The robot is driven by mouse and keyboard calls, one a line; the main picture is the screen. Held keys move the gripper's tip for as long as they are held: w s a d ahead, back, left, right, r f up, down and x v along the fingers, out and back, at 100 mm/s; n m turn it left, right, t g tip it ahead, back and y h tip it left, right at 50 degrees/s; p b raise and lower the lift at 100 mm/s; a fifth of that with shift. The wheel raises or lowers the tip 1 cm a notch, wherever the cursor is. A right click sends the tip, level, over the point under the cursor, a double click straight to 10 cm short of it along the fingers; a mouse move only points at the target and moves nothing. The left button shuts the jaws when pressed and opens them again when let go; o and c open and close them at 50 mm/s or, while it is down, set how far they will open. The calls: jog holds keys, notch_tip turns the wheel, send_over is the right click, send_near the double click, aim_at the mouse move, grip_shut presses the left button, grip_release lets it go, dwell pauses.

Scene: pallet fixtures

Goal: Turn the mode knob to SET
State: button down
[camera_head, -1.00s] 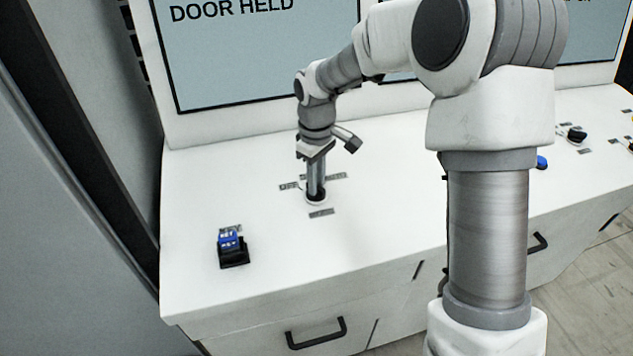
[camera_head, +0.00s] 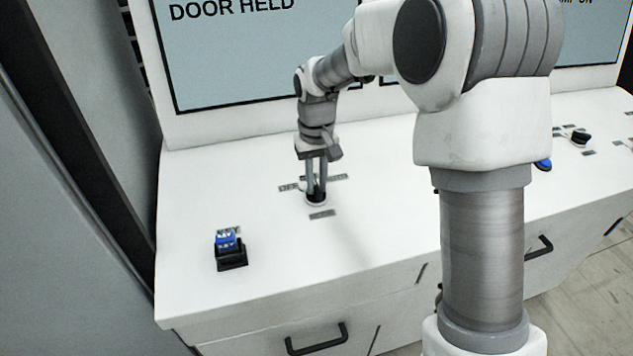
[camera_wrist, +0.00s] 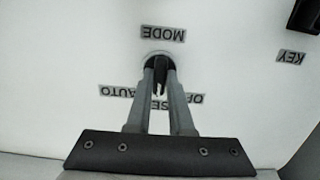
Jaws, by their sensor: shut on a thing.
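The mode knob (camera_head: 316,202) is a dark knob in a round base on the white console top, above a MODE label (camera_head: 322,214). My gripper (camera_head: 316,194) points down and is shut on it. In the wrist view my two grey fingers (camera_wrist: 161,75) close on both sides of the dark knob (camera_wrist: 160,64). The labels show upside down there: AUTO (camera_wrist: 117,92) on the left, SET (camera_wrist: 157,104) in the middle, partly hidden by the fingers, and OFF (camera_wrist: 196,98) on the right. The knob's exact pointing direction is hard to tell between the fingers.
A blue-topped key switch (camera_head: 230,248) on a black base stands front left of the knob. A screen (camera_head: 250,65) reading DOOR HELD rises behind. More controls (camera_head: 577,137) sit far right. The console top around the knob is clear.

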aim_at(316, 187)
dwell(0.4)
jog(key=c, duration=0.8)
grip_release()
notch_tip(316, 187, up, 18)
jog(key=shift+f, duration=0.25)
